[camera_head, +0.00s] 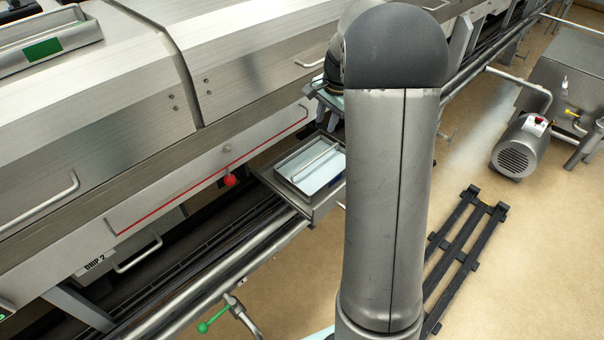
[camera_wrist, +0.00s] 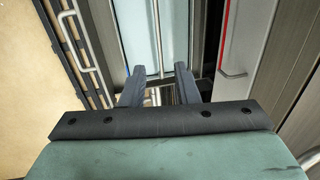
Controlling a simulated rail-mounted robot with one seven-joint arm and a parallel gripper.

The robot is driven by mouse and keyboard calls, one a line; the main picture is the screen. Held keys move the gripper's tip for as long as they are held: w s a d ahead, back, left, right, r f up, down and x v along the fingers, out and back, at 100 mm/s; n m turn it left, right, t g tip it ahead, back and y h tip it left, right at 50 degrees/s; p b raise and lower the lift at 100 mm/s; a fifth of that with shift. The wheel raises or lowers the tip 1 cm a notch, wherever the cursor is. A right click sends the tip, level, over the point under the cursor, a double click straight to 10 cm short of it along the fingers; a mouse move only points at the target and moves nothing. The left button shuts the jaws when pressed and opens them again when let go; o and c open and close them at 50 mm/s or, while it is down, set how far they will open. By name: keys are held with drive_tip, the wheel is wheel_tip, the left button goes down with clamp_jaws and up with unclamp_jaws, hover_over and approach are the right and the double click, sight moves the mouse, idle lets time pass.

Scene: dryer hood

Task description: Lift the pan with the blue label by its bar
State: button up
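A shallow metal pan with a pale, bluish inside (camera_head: 318,175) sits in a pulled-out tray beside the machine in the head view. A thin bar (camera_head: 314,160) runs across it. A small dark blue patch shows at the pan's right side, partly covered by my arm; I cannot read it as a label. In the wrist view, my gripper (camera_wrist: 159,68) is open, with its two dark fingers apart and nothing held between them. Beyond the fingertips are a pale panel (camera_wrist: 135,35) and an upright bar (camera_wrist: 157,30), apparently the pan and its bar.
A pan with a green label (camera_head: 42,49) lies on the machine's top at the upper left. A red knob (camera_head: 229,180) sits on the machine front near the tray. A dark pallet (camera_head: 462,250) and a motor (camera_head: 519,146) stand on the floor at right.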

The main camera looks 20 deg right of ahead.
hover_over(316, 158)
wheel_tip(316, 158, down, 11)
drive_tip(key=shift+w+d+f+p, duration=0.1)
drive_tip(key=shift+f+p, duration=0.5)
drive_tip(key=shift+f, duration=2.35)
drive_tip(key=shift+c, duration=0.3)
drive_tip(key=shift+r, duration=0.1)
clamp_jaws()
